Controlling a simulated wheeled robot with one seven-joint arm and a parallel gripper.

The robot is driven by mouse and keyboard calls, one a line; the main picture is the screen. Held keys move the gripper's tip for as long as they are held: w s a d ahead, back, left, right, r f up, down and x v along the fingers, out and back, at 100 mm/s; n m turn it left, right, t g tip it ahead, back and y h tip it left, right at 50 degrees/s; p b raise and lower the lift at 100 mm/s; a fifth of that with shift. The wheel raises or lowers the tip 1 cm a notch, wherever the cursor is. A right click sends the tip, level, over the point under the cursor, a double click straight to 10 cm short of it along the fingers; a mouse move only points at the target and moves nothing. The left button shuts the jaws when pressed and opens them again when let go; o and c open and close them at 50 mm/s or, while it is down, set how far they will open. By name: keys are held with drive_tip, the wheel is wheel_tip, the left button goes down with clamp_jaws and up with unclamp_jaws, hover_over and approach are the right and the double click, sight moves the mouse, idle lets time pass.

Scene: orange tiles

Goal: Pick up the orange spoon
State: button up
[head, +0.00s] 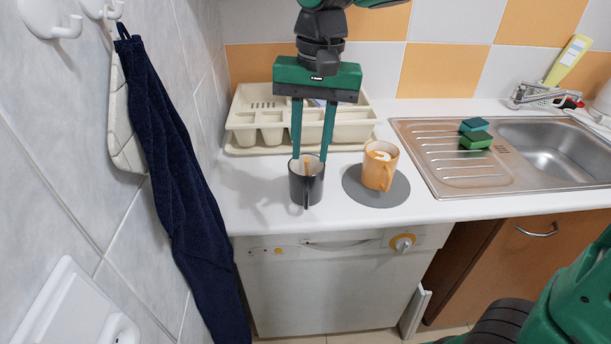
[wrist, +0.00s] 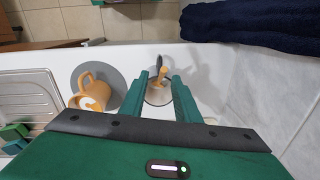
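The orange spoon (head: 308,168) stands in a dark mug (head: 306,190) on the white counter, with only its upper part showing above the rim. The spoon also shows in the wrist view (wrist: 158,80), inside the mug's pale interior. My gripper (head: 310,157) points down from above, its two green fingers apart and its tips at about the mug's rim. In the wrist view, the spoon shows between the fingers of my gripper (wrist: 160,80), with gaps on both sides. The lower part of the spoon is hidden in the mug.
An orange cup (head: 378,172) stands on a round grey mat (head: 358,194) to the right. A cream cutlery tray (head: 243,118) lies behind the mug. A steel sink (head: 425,170) with green sponges (head: 475,141) is further right. A navy towel (head: 165,150) hangs on the left wall.

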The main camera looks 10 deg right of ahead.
sight(307, 170)
drive_tip(key=shift+w+a+f, duration=0.15)
drive_tip(key=shift+f, duration=1.25)
drive_tip(key=shift+w+a+f, duration=0.1)
drive_tip(key=shift+a+f, duration=0.05)
drive_tip(key=shift+f, duration=1.2)
clamp_jaws()
